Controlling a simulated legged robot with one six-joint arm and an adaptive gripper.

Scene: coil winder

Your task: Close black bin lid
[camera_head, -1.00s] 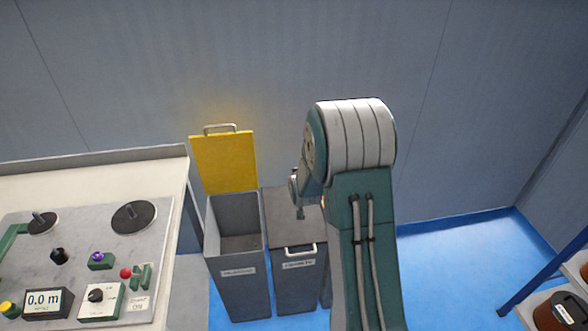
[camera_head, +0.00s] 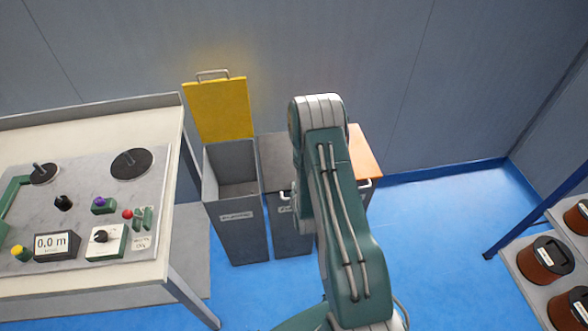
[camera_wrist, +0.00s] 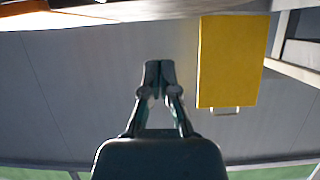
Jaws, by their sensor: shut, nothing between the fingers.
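The black bin (camera_head: 290,238) is the dark grey one in the middle of a row of bins against the wall. Its black lid (camera_head: 274,152) lies flat over the top, shut as far as it shows; my arm covers its right part. My gripper is hidden in the head view. In the wrist view my gripper (camera_wrist: 160,68) has its fingertips together, with nothing held. It shows in front of the plain wall, beside the yellow lid (camera_wrist: 230,62).
The left bin (camera_head: 238,230) stands open with its yellow lid (camera_head: 218,108) upright. The right bin's orange lid (camera_head: 362,152) is shut. A control table (camera_head: 150,115) is at left, and a shelf with brown spools (camera_head: 547,260) at right. Blue floor (camera_head: 430,240) between is clear.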

